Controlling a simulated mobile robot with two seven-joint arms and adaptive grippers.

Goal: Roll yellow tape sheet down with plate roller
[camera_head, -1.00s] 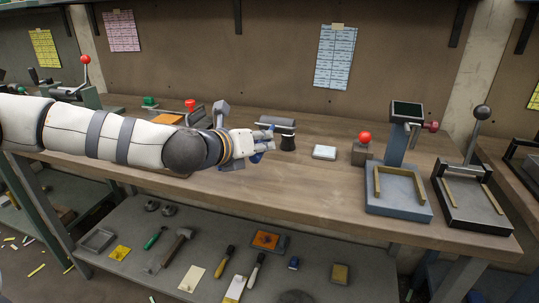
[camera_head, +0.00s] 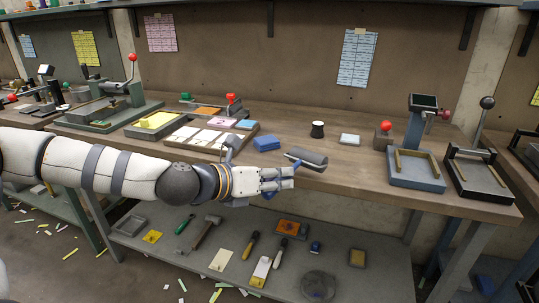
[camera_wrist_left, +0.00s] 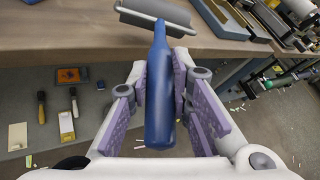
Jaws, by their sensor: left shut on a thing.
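The plate roller (camera_head: 307,159) has a grey cylinder and a blue handle. My left gripper (camera_head: 284,178) is shut on this handle at the front edge of the workbench. In the left wrist view the blue handle (camera_wrist_left: 160,95) stands between the purple finger pads, with the grey cylinder (camera_wrist_left: 155,15) beyond them. Whether the cylinder touches the bench I cannot tell. My right gripper is not in view.
A tray of white, pink and blue pieces (camera_head: 210,138) lies behind my left arm. A blue block (camera_head: 267,144), black cup (camera_head: 317,130) and pale block (camera_head: 349,140) stand on the bench (camera_head: 350,178). Presses stand at right (camera_head: 416,168) and left (camera_head: 110,112).

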